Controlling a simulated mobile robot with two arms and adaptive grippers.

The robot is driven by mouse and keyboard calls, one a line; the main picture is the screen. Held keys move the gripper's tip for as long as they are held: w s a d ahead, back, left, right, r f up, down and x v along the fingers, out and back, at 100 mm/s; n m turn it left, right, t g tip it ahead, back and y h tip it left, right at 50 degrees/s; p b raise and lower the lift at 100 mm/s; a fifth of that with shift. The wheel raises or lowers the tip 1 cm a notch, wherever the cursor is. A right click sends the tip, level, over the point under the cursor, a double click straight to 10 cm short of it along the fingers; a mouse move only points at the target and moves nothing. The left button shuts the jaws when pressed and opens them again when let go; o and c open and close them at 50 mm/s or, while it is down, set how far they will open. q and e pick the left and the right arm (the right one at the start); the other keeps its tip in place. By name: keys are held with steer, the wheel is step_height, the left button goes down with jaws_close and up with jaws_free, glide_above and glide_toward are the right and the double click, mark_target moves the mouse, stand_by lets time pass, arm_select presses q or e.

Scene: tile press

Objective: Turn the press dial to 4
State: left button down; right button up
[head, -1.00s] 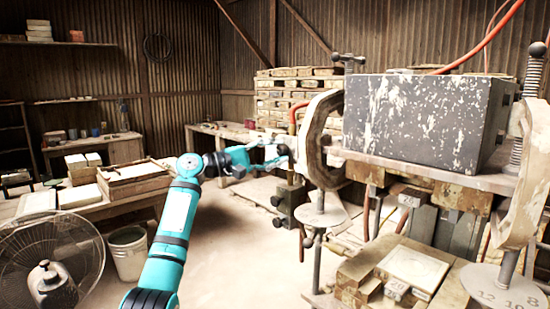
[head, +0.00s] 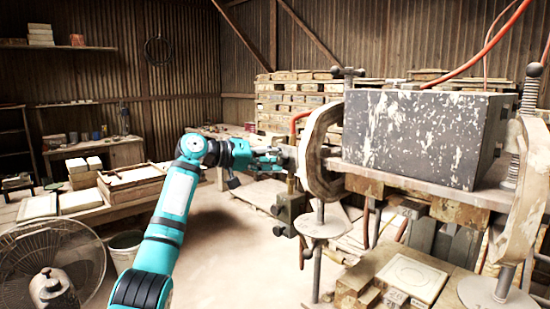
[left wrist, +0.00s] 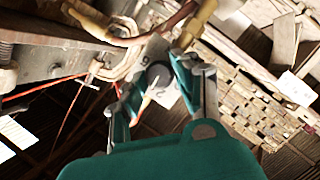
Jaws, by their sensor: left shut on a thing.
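My left gripper (head: 284,161) is at the left side of the press frame (head: 318,155) in the head view. In the left wrist view its two fingers (left wrist: 155,95) are on either side of a round grey knob (left wrist: 158,75), and the gripper is shut on it. Behind the knob a pale dial plate (left wrist: 152,50) shows a digit that looks like 6 or 9. The other dial marks and the pointer are hidden or too small to read. In the head view the dial cannot be made out. My right gripper is not in view.
The dark press block (head: 425,135) stands right of the gripper. A round metal disc (head: 318,225) sits below the frame. A fan (head: 50,265) and a bucket (head: 124,250) stand at left.

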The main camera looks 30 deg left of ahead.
arm_select(q)
steer(key=m+y, duration=0.1)
steer(key=m, duration=0.1)
steer(key=shift+d+m+p, duration=0.1)
steer(key=shift+m+p, duration=0.2)
steer(key=shift+p, duration=0.1)
steer(key=shift+m+y, duration=0.9)
steer(key=shift+m, duration=0.2)
steer(key=shift+d+p, duration=0.1)
steer(key=shift+p, duration=0.2)
steer(key=shift+f, duration=0.1)
steer(key=c, duration=1)
jaws_free()
steer(key=shift+s+r, duration=0.15)
steer(key=shift+r, duration=0.1)
steer(key=v, duration=1.2)
steer(key=shift+f, duration=0.1)
steer(key=shift+f, duration=0.1)
